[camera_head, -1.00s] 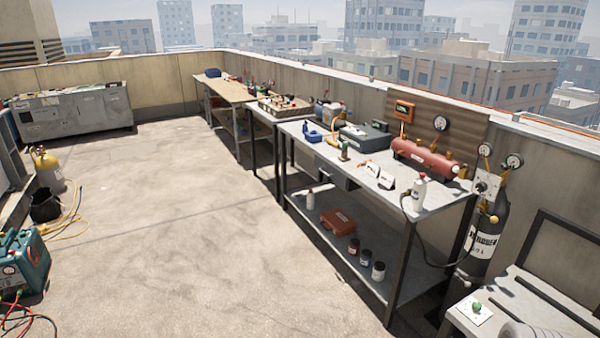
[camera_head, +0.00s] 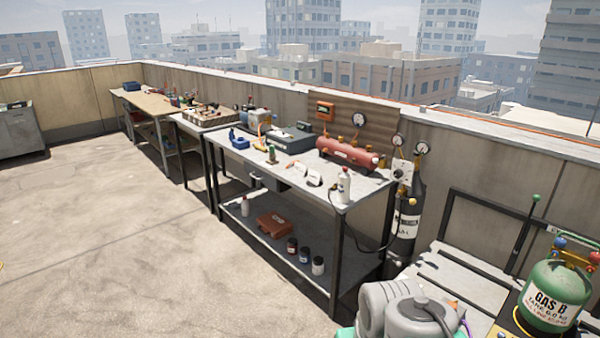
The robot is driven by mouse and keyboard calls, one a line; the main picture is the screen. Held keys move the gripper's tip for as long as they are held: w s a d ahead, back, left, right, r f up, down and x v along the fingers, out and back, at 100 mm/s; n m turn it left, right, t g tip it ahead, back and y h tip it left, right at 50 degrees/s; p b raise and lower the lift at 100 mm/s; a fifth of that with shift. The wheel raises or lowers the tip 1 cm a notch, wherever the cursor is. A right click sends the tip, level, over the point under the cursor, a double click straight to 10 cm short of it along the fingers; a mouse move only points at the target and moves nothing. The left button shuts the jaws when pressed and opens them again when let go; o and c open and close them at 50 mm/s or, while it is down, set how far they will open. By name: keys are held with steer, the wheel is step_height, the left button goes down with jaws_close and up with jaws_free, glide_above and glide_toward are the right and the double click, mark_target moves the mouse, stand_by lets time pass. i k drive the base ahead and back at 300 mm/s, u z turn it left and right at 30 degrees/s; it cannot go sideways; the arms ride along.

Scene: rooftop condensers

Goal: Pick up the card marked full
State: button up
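Two small white cards stand near the front right part of the metal workbench (camera_head: 225,142). One card (camera_head: 314,178) is nearer the white bottle, and the other card (camera_head: 297,168) is just to its left. Their markings are too small to read, so I cannot tell which says full. My gripper is not in view.
A white bottle (camera_head: 344,185), a red tank (camera_head: 347,153) and a dark grey case (camera_head: 291,139) share the bench top. A black cylinder (camera_head: 406,225) stands at its right end. A green gas cylinder (camera_head: 553,296) is at lower right. The floor (camera_head: 110,240) at left is clear.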

mark_target(299, 168)
steer(key=u, duration=0.6)
steer(key=i, duration=1.1)
steer(key=u, duration=1)
steer(key=i, duration=2)
steer(key=z, duration=0.7)
steer(key=i, duration=1.1)
steer(key=z, duration=1.5)
steer(key=i, duration=1.05)
steer(key=z, duration=0.15)
